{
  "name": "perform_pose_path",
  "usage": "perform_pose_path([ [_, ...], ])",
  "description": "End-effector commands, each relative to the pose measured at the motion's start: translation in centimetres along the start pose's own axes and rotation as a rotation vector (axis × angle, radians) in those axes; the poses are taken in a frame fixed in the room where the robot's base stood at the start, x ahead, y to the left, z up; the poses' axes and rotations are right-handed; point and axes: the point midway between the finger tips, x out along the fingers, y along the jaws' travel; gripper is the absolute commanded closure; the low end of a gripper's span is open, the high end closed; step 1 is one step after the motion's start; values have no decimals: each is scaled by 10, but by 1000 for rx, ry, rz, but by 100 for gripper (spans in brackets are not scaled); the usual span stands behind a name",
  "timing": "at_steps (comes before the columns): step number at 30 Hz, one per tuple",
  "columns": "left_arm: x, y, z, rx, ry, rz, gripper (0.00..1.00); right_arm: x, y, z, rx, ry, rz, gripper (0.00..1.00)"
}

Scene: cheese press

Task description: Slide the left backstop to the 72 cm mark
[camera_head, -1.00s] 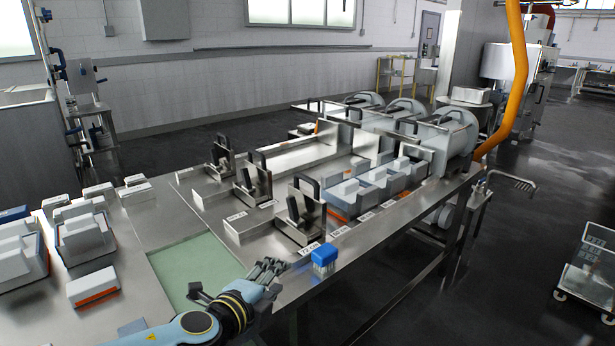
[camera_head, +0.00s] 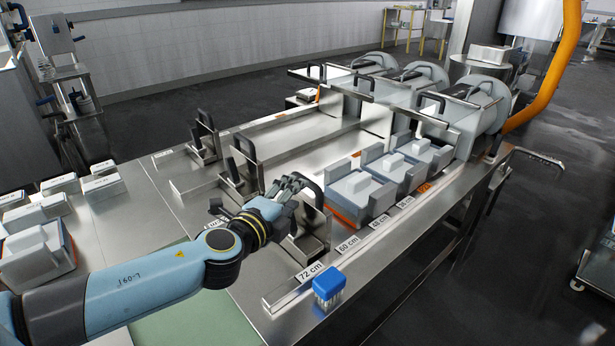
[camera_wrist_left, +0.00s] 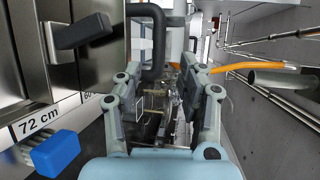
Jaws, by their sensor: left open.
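Three steel backstops with black handles stand across the steel table in the head view: a far one (camera_head: 209,150), a middle one (camera_head: 238,176) and the nearest one (camera_head: 313,243), beside the scale. I cannot tell which is called the left one. The 72 cm mark (camera_head: 309,271) is on the front rail, just nearer than the nearest backstop; it also shows in the left wrist view (camera_wrist_left: 37,121). My left gripper (camera_head: 292,184) is open at the nearest backstop, partly covering it. In the left wrist view a black handle (camera_wrist_left: 151,45) shows at the spread fingertips (camera_wrist_left: 160,68); contact is unclear.
A blue-topped brush-like block (camera_head: 328,286) stands at the rail beside the 72 cm mark, and shows in the left wrist view (camera_wrist_left: 57,153). Grey moulds (camera_head: 357,188) stand in a row beyond the nearest backstop. More moulds (camera_head: 36,250) sit at left.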

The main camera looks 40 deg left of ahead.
Motion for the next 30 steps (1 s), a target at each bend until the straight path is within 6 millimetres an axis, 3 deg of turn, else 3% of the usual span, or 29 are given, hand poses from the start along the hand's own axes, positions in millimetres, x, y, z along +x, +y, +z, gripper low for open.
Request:
perform_pose_path([
  [4,33,-2,0,-1,-1,-2,60,-3,5,14,-4,-21,6,60],
  [9,60,0,0,-1,0,-1,60,-2,1,5,-1,-9,1,60],
  [15,74,0,0,-1,0,1,60,-1,-11,-7,6,11,-12,60],
  [23,75,0,0,-1,0,0,60,-1,-12,-6,6,8,-14,60],
  [30,75,0,0,-1,0,1,91,-1,-6,-1,3,1,-6,60],
])
